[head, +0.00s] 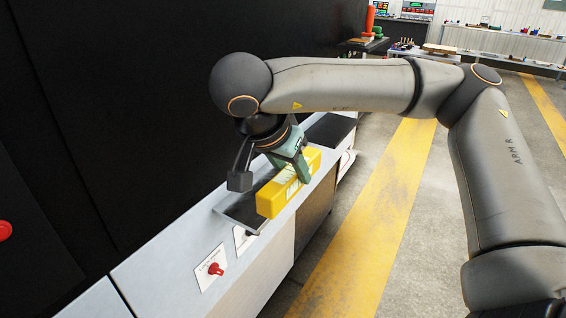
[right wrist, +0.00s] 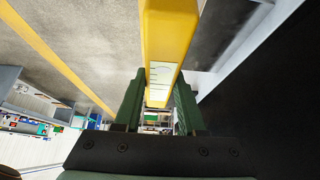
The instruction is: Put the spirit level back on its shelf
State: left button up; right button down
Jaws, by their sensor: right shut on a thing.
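The yellow spirit level (head: 274,199) is in the grip of my right gripper (head: 298,168), over a dark recessed slot on the light grey machine ledge. I cannot tell whether the level touches the ledge. In the right wrist view the level (right wrist: 168,40) runs away from between the two green fingers (right wrist: 158,105), with its pale scale window near them. My right gripper is shut on it. My left gripper is not in view. I cannot make out the level's shelf for certain.
A tall black machine wall (head: 130,110) rises just left of the ledge (head: 180,262). A red knob (head: 215,269) sits on the ledge's front. Shelves with small items (head: 500,45) stand at the far back right. Open floor with yellow stripes (head: 375,215) lies right of the ledge.

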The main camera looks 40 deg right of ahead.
jog(key=s+d+r+p, duration=0.1)
jog(key=s+d+p, duration=0.1)
jog(key=s, duration=0.3)
jog(key=s+d+r+p, duration=0.1)
jog(key=s+d+p, duration=0.1)
jog(key=s+p, duration=0.2)
jog(key=shift+s+d+r, duration=0.15)
jog(key=shift+s+r, duration=0.15)
jog(key=shift+s, duration=0.3)
jog(key=shift+w, duration=0.1)
dwell(0.3)
